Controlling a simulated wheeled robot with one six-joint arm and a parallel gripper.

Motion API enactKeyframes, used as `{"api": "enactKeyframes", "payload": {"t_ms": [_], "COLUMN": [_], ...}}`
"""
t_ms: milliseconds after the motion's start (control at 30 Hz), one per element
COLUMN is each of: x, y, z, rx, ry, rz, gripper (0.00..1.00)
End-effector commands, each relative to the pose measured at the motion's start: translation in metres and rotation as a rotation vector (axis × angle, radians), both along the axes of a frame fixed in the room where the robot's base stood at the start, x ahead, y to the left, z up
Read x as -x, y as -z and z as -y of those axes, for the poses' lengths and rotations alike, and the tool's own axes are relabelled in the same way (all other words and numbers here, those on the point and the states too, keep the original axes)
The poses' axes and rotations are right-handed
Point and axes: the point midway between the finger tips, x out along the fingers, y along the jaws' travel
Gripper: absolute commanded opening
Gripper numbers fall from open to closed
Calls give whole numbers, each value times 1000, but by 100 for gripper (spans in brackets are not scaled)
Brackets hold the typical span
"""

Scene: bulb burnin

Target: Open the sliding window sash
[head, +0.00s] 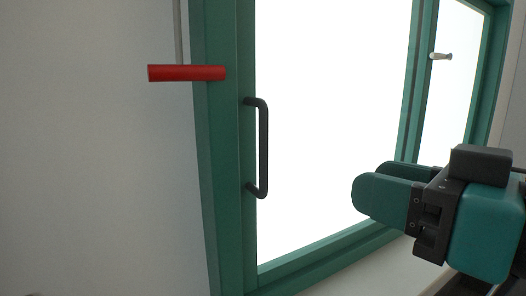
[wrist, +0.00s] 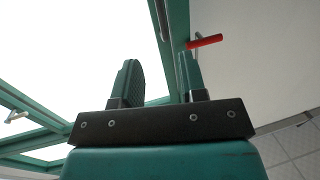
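The green-framed window sash (head: 247,225) fills the middle of the head view, with bright glass. A dark upright bar handle (head: 263,148) is fixed on its left stile. In the wrist view a greyish bar that looks like this handle (wrist: 162,18) shows at the top, beyond and between the fingers. My gripper (head: 362,190) is to the right of the handle and lower, in front of the glass, clear of the handle. Its two fingers stand apart with nothing between them, as the wrist view (wrist: 160,80) shows. I cannot tell from these frames whether the sash stands slightly open.
A red crossbar (head: 187,73) on a grey rod hangs left of the handle, near the green outer frame (head: 205,150); it also shows in the wrist view (wrist: 205,41). A pale peg (head: 441,56) sticks out at the right pane. A pale sill (head: 372,272) runs below.

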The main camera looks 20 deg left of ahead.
Motion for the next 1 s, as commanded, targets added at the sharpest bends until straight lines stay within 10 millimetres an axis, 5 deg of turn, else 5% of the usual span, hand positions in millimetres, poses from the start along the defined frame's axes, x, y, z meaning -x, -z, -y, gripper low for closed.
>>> {"api": "enactKeyframes", "payload": {"t_ms": [267,700,1000], "x": [-13,-61,-82], "y": [-10,-11,-9], "z": [-26,-111,-148], "rx": [-31,-31,-32], "ry": [2,5,7], "rz": [27,27,28], "gripper": [39,39,39]}}
